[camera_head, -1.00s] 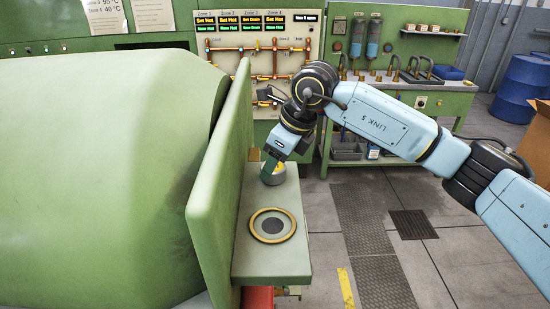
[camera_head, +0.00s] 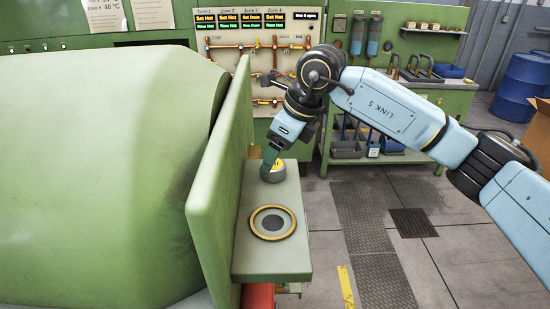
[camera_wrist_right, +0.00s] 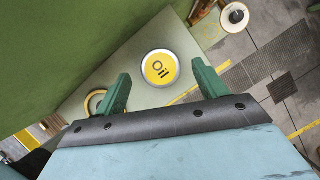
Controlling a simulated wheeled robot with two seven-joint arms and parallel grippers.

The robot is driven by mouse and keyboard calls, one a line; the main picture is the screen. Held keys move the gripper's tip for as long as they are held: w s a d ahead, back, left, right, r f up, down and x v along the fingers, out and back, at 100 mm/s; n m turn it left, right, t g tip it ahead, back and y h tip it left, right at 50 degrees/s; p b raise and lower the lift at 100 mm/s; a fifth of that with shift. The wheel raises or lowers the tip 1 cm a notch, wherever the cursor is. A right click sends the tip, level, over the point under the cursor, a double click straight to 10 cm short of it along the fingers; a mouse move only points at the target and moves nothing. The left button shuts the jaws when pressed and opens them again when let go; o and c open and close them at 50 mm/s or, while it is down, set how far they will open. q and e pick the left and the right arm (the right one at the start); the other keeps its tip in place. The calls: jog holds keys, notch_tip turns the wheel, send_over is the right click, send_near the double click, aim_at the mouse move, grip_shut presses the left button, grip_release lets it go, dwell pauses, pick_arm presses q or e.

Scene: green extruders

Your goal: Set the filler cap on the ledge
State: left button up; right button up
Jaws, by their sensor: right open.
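The filler cap (camera_head: 274,174) is a short round piece with a yellow top, resting on the far part of the green ledge (camera_head: 262,262). In the right wrist view the cap (camera_wrist_right: 160,69) shows a yellow face marked "Oil" and a pale rim, lying flat on the ledge (camera_wrist_right: 130,62). My right gripper (camera_head: 271,157) is just above the cap. In the wrist view its green fingers (camera_wrist_right: 161,76) are spread apart, with the cap seen between them and nothing gripped. My left gripper is not in view.
A brass-coloured ring around a dark opening (camera_head: 272,223) sits on the nearer part of the ledge. A tall green plate (camera_head: 225,190) stands along the ledge's left side. Open floor (camera_head: 370,230) lies to the right; a green workbench (camera_head: 430,100) stands behind.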

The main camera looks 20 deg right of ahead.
jog(key=b+v, duration=0.1)
jog(key=v, duration=0.8)
jog(key=shift+s+r, duration=0.15)
jog(key=shift+r, duration=0.2)
jog(key=shift+d, duration=0.2)
dwell(0.6)
